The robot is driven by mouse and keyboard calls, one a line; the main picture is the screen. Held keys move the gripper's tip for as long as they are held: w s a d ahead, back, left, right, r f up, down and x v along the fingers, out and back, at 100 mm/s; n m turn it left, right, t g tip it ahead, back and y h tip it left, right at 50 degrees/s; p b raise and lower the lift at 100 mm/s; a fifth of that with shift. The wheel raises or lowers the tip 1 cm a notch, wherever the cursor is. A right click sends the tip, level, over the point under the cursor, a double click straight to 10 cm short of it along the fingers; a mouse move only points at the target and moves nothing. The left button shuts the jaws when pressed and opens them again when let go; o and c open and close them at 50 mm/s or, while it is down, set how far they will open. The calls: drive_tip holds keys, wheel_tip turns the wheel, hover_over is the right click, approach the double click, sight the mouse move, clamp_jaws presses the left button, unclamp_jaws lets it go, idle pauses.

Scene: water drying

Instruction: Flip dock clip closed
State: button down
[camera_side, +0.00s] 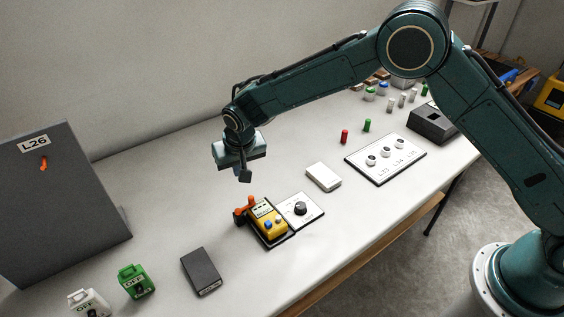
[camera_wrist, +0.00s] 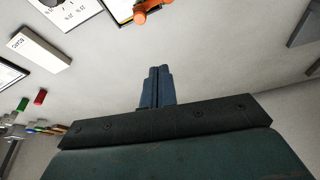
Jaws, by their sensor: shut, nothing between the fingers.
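A yellow device (camera_side: 267,220) sits in a dark dock (camera_side: 289,236) in the middle of the table. An orange clip (camera_side: 244,206) stands at the dock's far left end, beside the device and apart from it as far as I can tell. In the wrist view the orange clip (camera_wrist: 148,9) shows at the top edge, partly cut off. My gripper (camera_side: 245,177) is above the table, behind and above the clip, pointing down. Its fingers (camera_wrist: 158,74) are shut together and empty, clear of the clip.
A white panel with a black knob (camera_side: 300,208) adjoins the dock. A white box (camera_side: 323,176) lies farther right, a dark box (camera_side: 201,271) nearer left. Green (camera_side: 137,282) and white (camera_side: 88,302) units stand at lower left. A grey L26 panel (camera_side: 60,205) stands at left. Table behind the dock is clear.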

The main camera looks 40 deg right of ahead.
drive_tip(key=shift+v, duration=2)
drive_tip(key=shift+a, duration=0.2)
drive_tip(key=s+d+r, duration=0.7)
drive_tip(key=d+r, duration=0.1)
drive_tip(key=r, duration=0.2)
drive_tip(key=s+d+r, duration=0.7)
drive_tip(key=d+r, duration=0.2)
drive_tip(key=r, duration=0.1)
drive_tip(key=s+d+n+t, duration=0.1)
drive_tip(key=s+d, duration=0.3)
drive_tip(key=s, duration=0.7)
drive_tip(key=s+d+n, duration=0.1)
drive_tip(key=s+d, duration=0.2)
drive_tip(key=s, duration=0.9)
drive_tip(key=shift+d+r+t+y, duration=0.25)
drive_tip(key=shift+d+t+y, duration=0.05)
drive_tip(key=shift+d+t, duration=0.1)
